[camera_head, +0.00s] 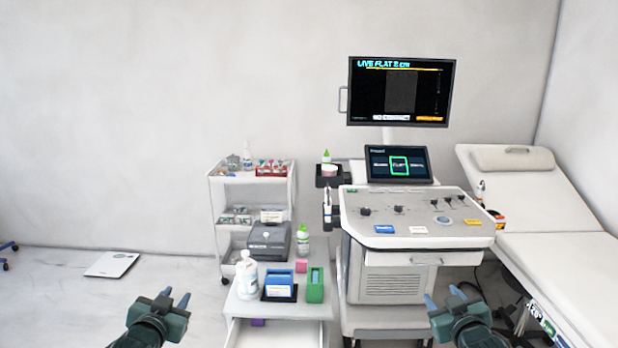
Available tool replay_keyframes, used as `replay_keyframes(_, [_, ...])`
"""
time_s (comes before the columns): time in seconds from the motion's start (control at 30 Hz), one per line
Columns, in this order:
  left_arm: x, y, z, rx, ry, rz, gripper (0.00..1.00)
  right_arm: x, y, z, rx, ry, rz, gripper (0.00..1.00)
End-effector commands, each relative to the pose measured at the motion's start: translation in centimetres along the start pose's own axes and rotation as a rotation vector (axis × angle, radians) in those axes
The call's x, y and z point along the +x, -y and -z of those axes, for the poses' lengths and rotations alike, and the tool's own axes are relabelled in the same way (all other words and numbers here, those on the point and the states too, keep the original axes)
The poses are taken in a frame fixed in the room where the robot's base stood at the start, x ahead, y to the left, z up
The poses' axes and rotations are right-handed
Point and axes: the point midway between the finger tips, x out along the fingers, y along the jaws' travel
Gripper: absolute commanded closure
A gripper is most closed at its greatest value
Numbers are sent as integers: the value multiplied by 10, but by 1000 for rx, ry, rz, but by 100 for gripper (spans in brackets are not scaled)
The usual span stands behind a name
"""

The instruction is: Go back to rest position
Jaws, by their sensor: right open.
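My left gripper (176,295) is at the lower left, in front of the bare floor. Its two blue-grey fingertips stand apart with nothing between them. My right gripper (443,294) is at the lower right, in front of the ultrasound machine (420,222) and the near end of the exam bed. Its fingertips are apart and empty. Both grippers point away from me at about the same height, and neither appears to touch anything.
A low cabinet (275,310) with an open drawer stands between the grippers, bearing a white pump bottle (246,277), a blue box (279,283) and a green holder (315,284). A shelf cart (214,190) stands behind. The exam bed (560,265) is right. Floor at left is mostly clear.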

Motion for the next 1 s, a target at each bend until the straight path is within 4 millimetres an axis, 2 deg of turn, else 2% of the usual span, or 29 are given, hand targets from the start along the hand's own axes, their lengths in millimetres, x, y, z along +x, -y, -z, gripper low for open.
replay_keyframes(0.03, [-16, -23, -23, -6, 28, -35, 69, -16, 23, -23, 7, 29, 35, 53])
replay_keyframes(0.17, [-67, -78, -75, -32, 97, -123, 69, -67, 79, -75, 34, 97, 123, 53])
replay_keyframes(0.27, [-119, -122, -111, -68, 157, -194, 69, -120, 122, -110, 70, 158, 195, 53])
replay_keyframes(0.3, [-142, -137, -123, -86, 182, -220, 69, -142, 138, -122, 88, 182, 221, 53])
replay_keyframes(0.4, [-197, -170, -144, -133, 241, -276, 69, -197, 170, -144, 136, 241, 277, 53])
replay_keyframes(0.5, [-242, -191, -155, -176, 289, -314, 69, -243, 191, -155, 179, 290, 315, 53])
replay_keyframes(0.6, [-273, -203, -159, -208, 323, -336, 69, -273, 203, -159, 211, 323, 337, 53])
replay_keyframes(0.7, [-289, -209, -161, -226, 341, -347, 69, -289, 209, -160, 228, 341, 348, 53])
replay_keyframes(0.77, [-293, -210, -161, -230, 346, -350, 69, -293, 211, -160, 233, 346, 351, 53])
replay_keyframes(1.0, [-294, -211, -161, -231, 347, -351, 69, -294, 211, -161, 233, 347, 351, 53])
